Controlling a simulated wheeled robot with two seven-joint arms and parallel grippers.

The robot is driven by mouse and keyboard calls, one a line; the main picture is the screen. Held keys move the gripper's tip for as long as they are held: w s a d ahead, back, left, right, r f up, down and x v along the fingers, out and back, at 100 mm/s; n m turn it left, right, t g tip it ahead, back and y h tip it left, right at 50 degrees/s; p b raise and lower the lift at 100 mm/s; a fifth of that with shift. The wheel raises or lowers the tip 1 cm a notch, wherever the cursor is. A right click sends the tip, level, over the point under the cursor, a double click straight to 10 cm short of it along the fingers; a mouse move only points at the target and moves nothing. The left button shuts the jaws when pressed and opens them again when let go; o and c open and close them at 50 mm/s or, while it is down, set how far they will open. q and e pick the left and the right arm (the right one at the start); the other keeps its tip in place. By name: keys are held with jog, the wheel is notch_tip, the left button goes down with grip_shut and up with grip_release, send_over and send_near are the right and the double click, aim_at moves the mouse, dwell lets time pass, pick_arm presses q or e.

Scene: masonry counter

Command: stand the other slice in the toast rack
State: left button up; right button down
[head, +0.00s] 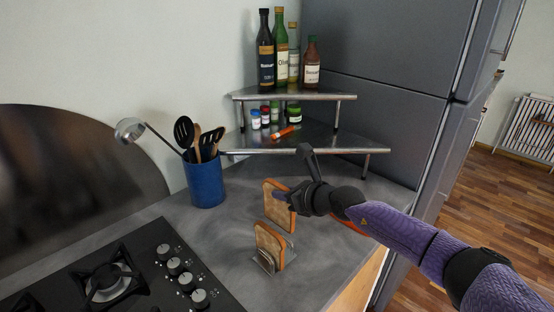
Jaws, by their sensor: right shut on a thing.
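The toast rack (266,264) is a small metal holder on the grey counter. One toast slice (268,243) stands upright in it. My right gripper (290,197) is shut on the other slice (277,207), gripping its right side. That slice is upright, just behind the rack as I see it. I cannot tell how far its lower edge is above the counter. My left gripper is not in view.
A gas hob (115,280) lies at the left front. A blue pot (206,181) of utensils stands behind it. A two-tier metal corner shelf (300,147) holds bottles and small jars. A grey fridge (390,90) bounds the right. The counter between pot and rack is clear.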

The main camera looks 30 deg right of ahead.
aim_at(284, 227)
jog(key=shift+f, duration=0.5)
notch_tip(284, 227, down, 5)
jog(key=b, duration=0.5)
notch_tip(284, 227, down, 4)
jog(key=b, duration=0.3)
jog(key=shift+f+b, duration=0.15)
jog(key=shift+b, duration=0.25)
jog(key=shift+s, duration=0.1)
jog(key=shift+f, duration=0.5)
jog(key=c, duration=0.5)
grip_release()
jog(key=shift+c, duration=0.2)
jog(key=shift+r, duration=0.1)
